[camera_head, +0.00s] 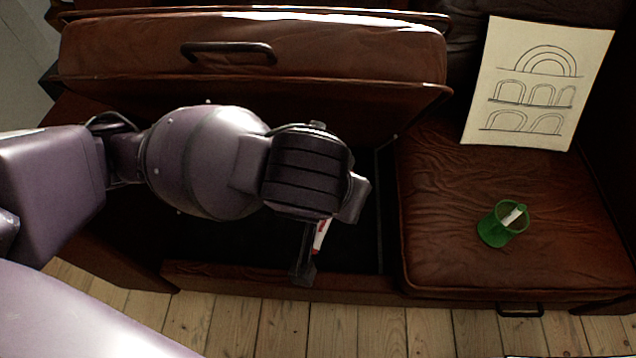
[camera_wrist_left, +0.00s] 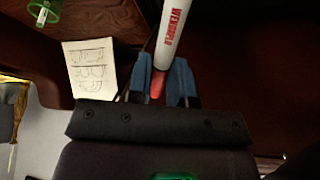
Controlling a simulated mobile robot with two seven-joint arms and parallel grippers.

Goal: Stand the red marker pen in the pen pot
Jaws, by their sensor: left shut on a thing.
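The red marker pen (camera_wrist_left: 176,35) has a white body with red lettering and a red end. My left gripper (camera_wrist_left: 164,85) is shut on it near the red end, between blue fingertips. In the head view a short piece of the pen (camera_head: 321,236) shows below my wrist, over the open compartment of the seat; the rest is hidden. The green pen pot (camera_head: 492,231) stands on the right seat cushion, well to the right of my left gripper, with a white thing inside. The pot also shows at the top left of the wrist view (camera_wrist_left: 42,10). My right gripper is in neither view.
A brown leather seat has its left lid (camera_head: 330,62) raised over a dark storage compartment (camera_head: 357,245). The right cushion (camera_head: 450,180) is closed and mostly clear. A sheet with arch drawings (camera_head: 538,82) leans behind the pot. Bare floorboards (camera_head: 380,328) lie in front.

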